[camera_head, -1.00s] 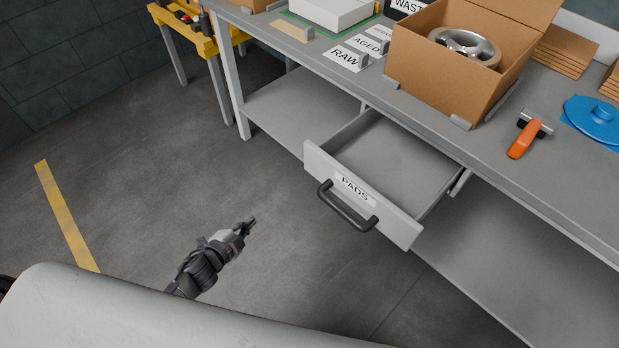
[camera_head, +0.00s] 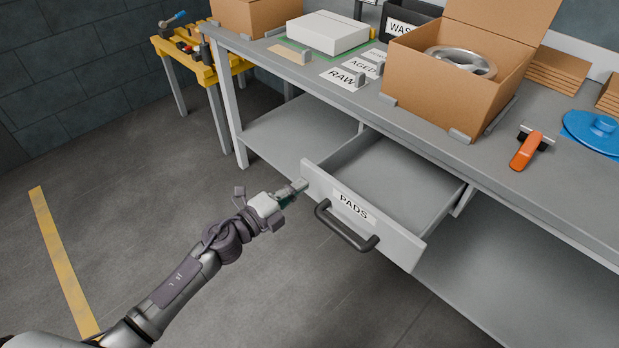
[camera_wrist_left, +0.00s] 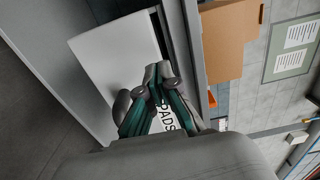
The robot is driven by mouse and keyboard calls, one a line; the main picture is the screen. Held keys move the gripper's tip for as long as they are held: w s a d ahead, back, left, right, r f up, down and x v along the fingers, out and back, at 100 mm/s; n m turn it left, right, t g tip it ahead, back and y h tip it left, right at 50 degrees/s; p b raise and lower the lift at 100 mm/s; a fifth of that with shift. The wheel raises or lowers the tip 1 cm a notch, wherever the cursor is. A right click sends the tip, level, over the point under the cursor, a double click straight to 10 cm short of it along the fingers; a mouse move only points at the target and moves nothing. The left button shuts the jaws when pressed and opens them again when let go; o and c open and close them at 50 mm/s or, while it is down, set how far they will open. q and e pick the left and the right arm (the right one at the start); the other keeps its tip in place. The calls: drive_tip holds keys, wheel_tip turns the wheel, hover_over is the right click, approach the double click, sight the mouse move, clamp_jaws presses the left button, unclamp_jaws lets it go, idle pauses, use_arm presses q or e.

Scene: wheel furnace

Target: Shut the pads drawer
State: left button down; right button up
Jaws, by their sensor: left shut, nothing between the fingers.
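The pads drawer (camera_head: 391,237) hangs pulled out below the grey workbench, its inside (camera_head: 395,180) bare where I can see it. Its front carries a white PADS label and a dark bar handle (camera_head: 346,228). My left gripper (camera_head: 300,186) is shut and empty, at the left end of the drawer front; I cannot tell whether it touches. In the left wrist view the shut fingers (camera_wrist_left: 157,80) stand before the drawer front and partly cover the PADS label (camera_wrist_left: 165,118). My right gripper is not in view.
The workbench (camera_head: 430,122) holds an open cardboard box (camera_head: 440,85) with a metal ring, an orange-handled tool (camera_head: 526,150) and a blue disc (camera_head: 597,130). A yellow stand (camera_head: 190,62) is at the back left. The floor before the drawer is clear.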

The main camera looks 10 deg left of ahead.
sight(317, 174)
use_arm(q)
drive_tip(key=x, duration=0.3)
drive_tip(key=shift+w+d, duration=0.1)
drive_tip(key=shift+w, duration=0.1)
drive_tip(key=shift+w+d, duration=0.15)
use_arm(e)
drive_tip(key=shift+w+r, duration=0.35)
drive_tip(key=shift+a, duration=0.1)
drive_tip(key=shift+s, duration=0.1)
